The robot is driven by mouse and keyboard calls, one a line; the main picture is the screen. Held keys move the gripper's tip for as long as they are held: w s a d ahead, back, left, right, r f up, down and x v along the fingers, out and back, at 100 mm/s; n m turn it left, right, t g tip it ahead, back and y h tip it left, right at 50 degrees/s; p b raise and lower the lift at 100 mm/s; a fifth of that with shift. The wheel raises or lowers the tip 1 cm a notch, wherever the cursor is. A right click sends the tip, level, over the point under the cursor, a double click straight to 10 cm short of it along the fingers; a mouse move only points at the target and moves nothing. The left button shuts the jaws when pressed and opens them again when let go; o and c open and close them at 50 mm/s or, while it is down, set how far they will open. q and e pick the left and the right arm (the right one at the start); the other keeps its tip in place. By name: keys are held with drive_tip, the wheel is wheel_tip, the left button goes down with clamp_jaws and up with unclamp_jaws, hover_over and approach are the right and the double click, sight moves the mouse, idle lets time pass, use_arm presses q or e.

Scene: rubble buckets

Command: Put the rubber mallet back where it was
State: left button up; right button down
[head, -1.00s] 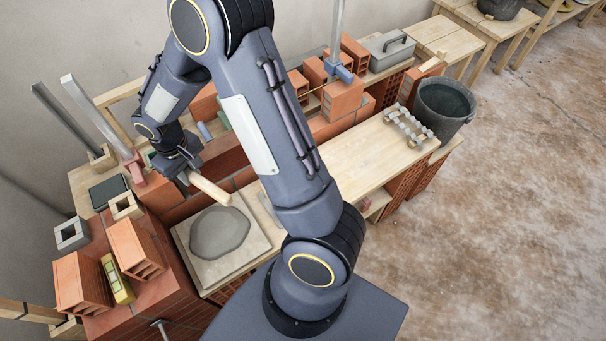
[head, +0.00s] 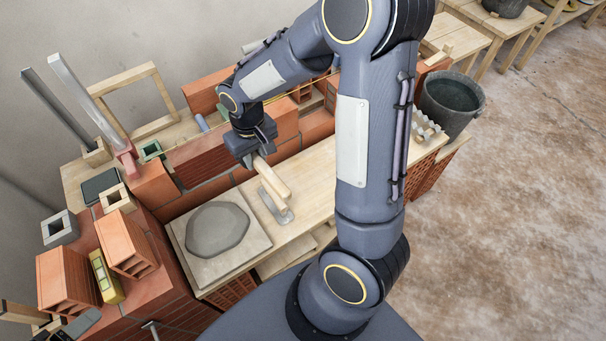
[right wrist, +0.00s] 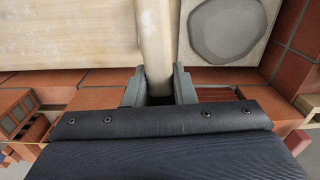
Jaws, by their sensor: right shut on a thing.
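My right gripper (head: 254,153) is shut on a pale wooden handle (head: 273,178), taken to be the rubber mallet's. It holds the handle above the wooden bench, tilted down towards the picture's lower right. In the right wrist view the handle (right wrist: 154,40) runs between the two fingers (right wrist: 158,88) and out of the top of the picture. The mallet's head cannot be made out in either view. My left gripper is not in view.
A trowel-like tool (head: 277,212) lies on the bench below the handle. Left of it is a square board (head: 185,262) bearing a grey mortar patch (head: 217,230). Brick walls (head: 205,166) stand behind. A black bucket (head: 452,100) is at the right. Bare bench (head: 318,168) lies right of the trowel.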

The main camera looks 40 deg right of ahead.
drive_tip(key=s+d+f+m+b, duration=0.1)
drive_tip(key=s+d+f+b, duration=0.45)
drive_tip(key=s+b, duration=0.55)
drive_tip(key=shift+w+d+f+b, duration=0.55)
drive_tip(key=shift+w+d+f, duration=0.9)
drive_tip(key=shift+w+f, duration=0.7)
drive_tip(key=shift+w+d+f+b, duration=0.5)
drive_tip(key=shift+w+d+f, duration=1.1)
drive_tip(key=shift+f, duration=0.8)
drive_tip(key=shift+w+d+f+b, duration=0.55)
drive_tip(key=shift+w+d+f, duration=0.75)
drive_tip(key=shift+w+f, duration=0.9)
drive_tip(key=shift+s+f, duration=0.1)
drive_tip(key=shift+s, duration=0.05)
drive_tip(key=shift+f, duration=0.2)
drive_tip(key=c, duration=1.2)
unclamp_jaws()
drive_tip(key=shift+r, duration=0.2)
